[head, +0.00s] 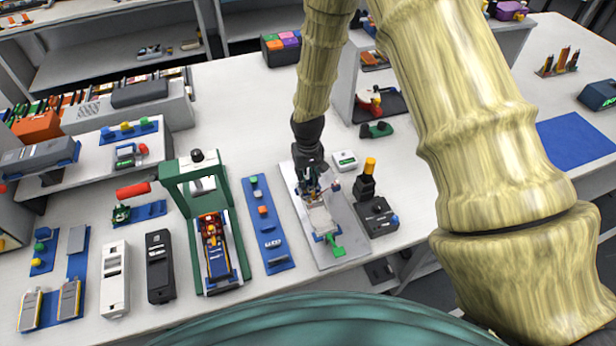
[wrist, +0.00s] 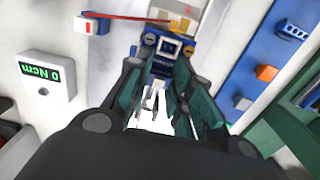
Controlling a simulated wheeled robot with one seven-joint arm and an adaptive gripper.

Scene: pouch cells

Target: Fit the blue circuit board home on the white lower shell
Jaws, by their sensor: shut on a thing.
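My gripper (head: 313,186) points down over the grey plate in the middle of the bench in the head view. In the wrist view, the blue circuit board (wrist: 171,47), with a dark square part on its face, is at the fingertips of my gripper (wrist: 163,70), which is shut on it. The white lower shell (head: 321,219) lies on the plate, just in front of the gripper in the head view. Whether the board touches the shell is hidden by the fingers.
A green clamp handle (head: 336,247) sits at the shell's near end. A white readout box (head: 345,161) and a dark block with an orange-topped knob (head: 377,217) stand at the right. A blue strip with small blocks (head: 264,225) and a green press frame (head: 205,235) stand left.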

